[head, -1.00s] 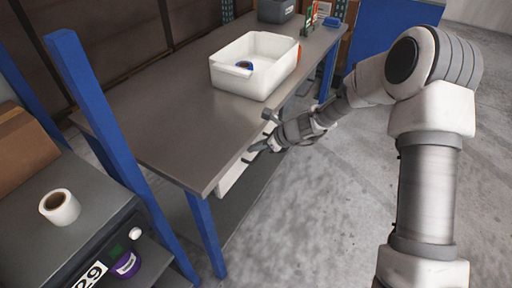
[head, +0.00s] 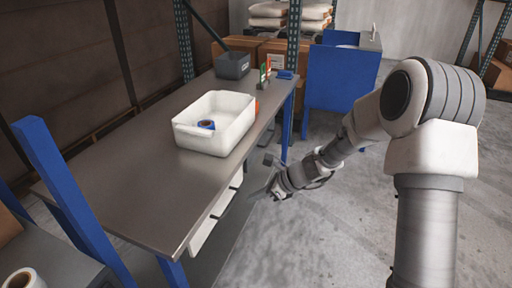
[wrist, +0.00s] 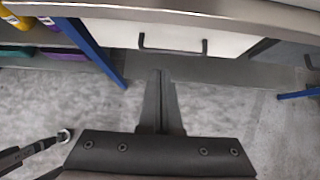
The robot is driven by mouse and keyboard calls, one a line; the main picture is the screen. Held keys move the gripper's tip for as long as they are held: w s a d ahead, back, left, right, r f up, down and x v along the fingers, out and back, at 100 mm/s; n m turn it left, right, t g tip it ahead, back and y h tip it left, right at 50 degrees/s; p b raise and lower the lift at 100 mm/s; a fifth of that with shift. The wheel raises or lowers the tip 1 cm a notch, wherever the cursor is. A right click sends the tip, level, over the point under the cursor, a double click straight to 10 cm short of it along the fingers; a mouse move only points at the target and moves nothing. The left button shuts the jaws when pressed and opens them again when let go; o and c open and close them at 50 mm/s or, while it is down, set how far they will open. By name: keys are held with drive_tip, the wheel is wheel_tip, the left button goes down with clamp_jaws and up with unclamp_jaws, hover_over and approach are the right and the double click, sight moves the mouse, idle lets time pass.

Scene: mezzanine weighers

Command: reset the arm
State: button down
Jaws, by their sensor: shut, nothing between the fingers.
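My gripper (head: 273,191) is beside the right edge of the grey workbench (head: 108,193) in the head view, out over the floor. In the wrist view my gripper (wrist: 160,76) is shut with its fingers together and nothing between them. It points at the white drawer front (wrist: 180,37) with a dark handle under the bench, apart from it as far as I can tell. My arm reaches in from the right of the head view.
A grey bin (head: 233,65) is at the far end. A blue panel (head: 341,78) stands beyond. The concrete floor (head: 335,225) right of the bench is clear.

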drive_tip(key=s+d+r+n+h, duration=0.2)
drive_tip(key=s+d+r+n, duration=0.1)
drive_tip(key=s+r+n, duration=0.4)
drive_tip(key=s+d+r+n+h, duration=0.25)
drive_tip(key=s+r+n, duration=0.25)
drive_tip(key=r, duration=0.3)
drive_tip(key=s+d+r+n+t+h, duration=0.1)
drive_tip(key=s+d+r+n+h, duration=0.1)
drive_tip(key=s+d+r+n, duration=0.45)
drive_tip(key=s+d+r+n+t+h, duration=0.1)
drive_tip(key=s+d+n+t+h, duration=0.15)
drive_tip(key=s+d, duration=0.5)
wheel_tip(320, 180, up, 15)
drive_tip(key=s+a+p, duration=0.1)
drive_tip(key=p, duration=1.4)
drive_tip(key=shift+s+a+r+n+g+p, duration=0.15)
drive_tip(key=shift+a+n+g+p, duration=0.15)
drive_tip(key=shift+a+g, duration=0.05)
